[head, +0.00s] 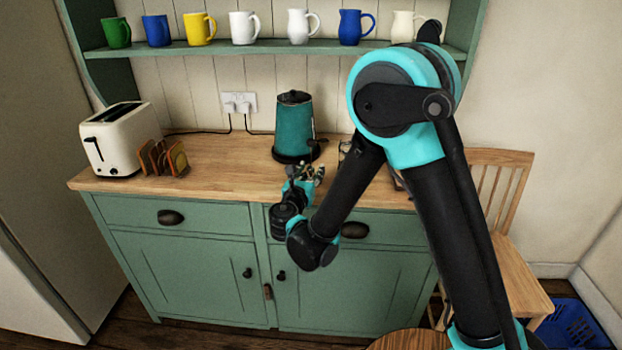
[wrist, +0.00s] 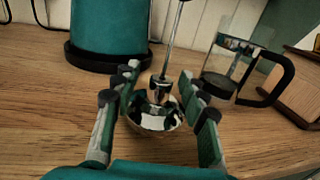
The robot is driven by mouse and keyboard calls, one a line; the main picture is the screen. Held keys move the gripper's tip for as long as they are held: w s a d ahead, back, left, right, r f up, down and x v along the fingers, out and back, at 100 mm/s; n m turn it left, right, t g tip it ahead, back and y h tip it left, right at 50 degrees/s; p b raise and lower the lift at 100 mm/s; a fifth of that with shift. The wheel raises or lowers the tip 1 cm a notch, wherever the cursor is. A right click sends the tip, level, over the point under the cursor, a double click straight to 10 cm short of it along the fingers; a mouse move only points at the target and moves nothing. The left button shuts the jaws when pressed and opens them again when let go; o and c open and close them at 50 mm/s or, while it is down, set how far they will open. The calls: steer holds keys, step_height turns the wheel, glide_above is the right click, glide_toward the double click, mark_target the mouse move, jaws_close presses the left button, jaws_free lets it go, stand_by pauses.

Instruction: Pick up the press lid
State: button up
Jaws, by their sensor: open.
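The press lid (wrist: 155,123) is a shiny metal dome-like piece on the wooden worktop, with a thin rod rising from it, past the top of the wrist view. My gripper (wrist: 160,86) is open, its fingers on either side of the lid; I cannot tell whether they touch it. In the head view my gripper (head: 307,174) is at the worktop in front of the kettle, and the lid is too small to make out clearly there. The glass press jug (wrist: 222,86) with a black handle stands just beyond, to the right.
The teal kettle (head: 294,127) on its black base stands close behind my gripper. A wooden board (wrist: 303,95) lies at the right in the wrist view. A toaster (head: 118,140) and toast rack (head: 162,158) stand at the left. The worktop between them and the kettle is clear.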

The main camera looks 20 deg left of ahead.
steer(key=w, duration=0.4)
steer(key=shift+r, duration=0.1)
jaws_close()
